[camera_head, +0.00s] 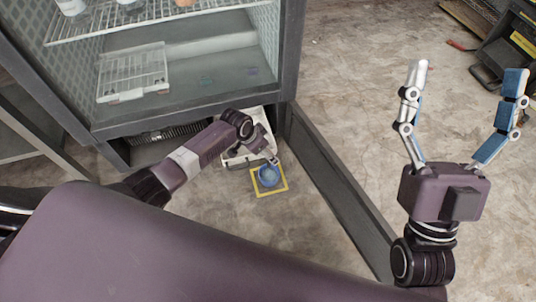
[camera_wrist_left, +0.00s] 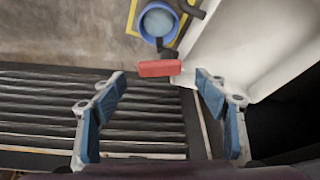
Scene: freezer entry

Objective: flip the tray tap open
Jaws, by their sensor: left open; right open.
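The tray tap shows in the left wrist view as a red lever (camera_wrist_left: 159,68) with a dark part behind it, at the corner of a white tray (camera_wrist_left: 235,42). A blue container (camera_wrist_left: 143,20) stands just beyond it. My left gripper (camera_wrist_left: 158,92) is open, with a blue-padded finger to each side and the red lever beyond the gap between the fingertips. In the head view my left gripper (camera_head: 264,150) is low by the white tray (camera_head: 236,158) and the blue container (camera_head: 269,176); the lever cannot be made out there. My right gripper (camera_head: 468,75) is open and empty, held up at the right.
A yellow square outline (camera_head: 270,192) on the floor surrounds the blue container. The open cabinet (camera_head: 180,110) has a wire shelf above. Its open door (camera_head: 340,185) stands between my arms. Dark ribbed slats (camera_wrist_left: 50,105) lie beside the lever.

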